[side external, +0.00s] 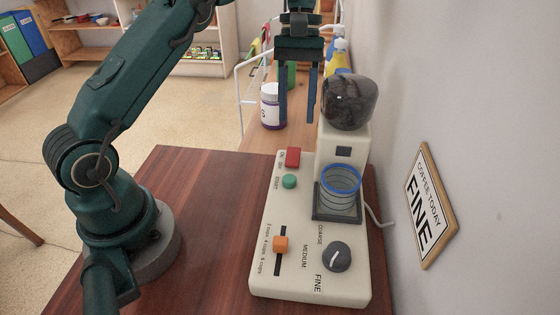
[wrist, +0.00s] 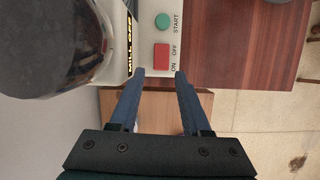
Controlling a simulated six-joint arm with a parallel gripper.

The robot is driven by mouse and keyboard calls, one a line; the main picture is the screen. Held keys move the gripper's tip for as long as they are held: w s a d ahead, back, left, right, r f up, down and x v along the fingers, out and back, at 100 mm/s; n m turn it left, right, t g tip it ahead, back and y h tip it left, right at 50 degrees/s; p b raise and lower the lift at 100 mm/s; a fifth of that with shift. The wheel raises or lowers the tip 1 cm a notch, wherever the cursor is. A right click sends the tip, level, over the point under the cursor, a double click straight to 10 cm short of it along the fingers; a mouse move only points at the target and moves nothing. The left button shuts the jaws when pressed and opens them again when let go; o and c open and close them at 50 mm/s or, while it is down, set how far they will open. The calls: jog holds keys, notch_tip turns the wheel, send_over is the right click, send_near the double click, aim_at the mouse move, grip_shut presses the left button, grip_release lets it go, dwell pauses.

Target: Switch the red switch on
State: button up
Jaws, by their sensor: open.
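The red switch (side external: 293,157) is a small red block at the far end of the cream grinder's (side external: 264,262) control panel. In the wrist view the red switch (wrist: 161,57) lies just ahead of my fingertips, with ON and OFF printed beside it. The green START button (side external: 289,181) is next to it. My gripper (side external: 298,119) hangs pointing down above and beyond the switch in the side view, apart from it. Its two blue fingers are open with nothing between them, as the wrist view (wrist: 157,73) also shows.
The dark bean hopper (side external: 349,101) stands right of my fingers. An orange slider (side external: 281,244), a grey dial (side external: 337,257) and a blue-rimmed jar (side external: 341,179) are on the grinder. A white jar (side external: 272,106) stands behind. The wooden table (side external: 195,205) left of the grinder is clear.

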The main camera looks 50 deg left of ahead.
jog(key=s+d+r+m+t+y, duration=0.2)
jog(key=s+d+r+m+t, duration=0.15)
jog(key=s+r, duration=0.5)
jog(key=s+f+m+t, duration=0.2)
jog(key=s+m+t, duration=0.2)
jog(key=s, duration=0.4)
jog(key=shift+s+f+y, duration=0.15)
jog(key=shift+f+y, duration=0.15)
jog(key=shift+f, duration=0.1)
dwell(0.4)
jog(key=shift+a+t, duration=0.1)
jog(key=shift+t, duration=0.15)
jog(key=shift+s+f+m, duration=0.25)
jog(key=shift+f, duration=0.35)
jog(key=shift+s+f+m, duration=0.2)
jog(key=shift+f, duration=0.35)
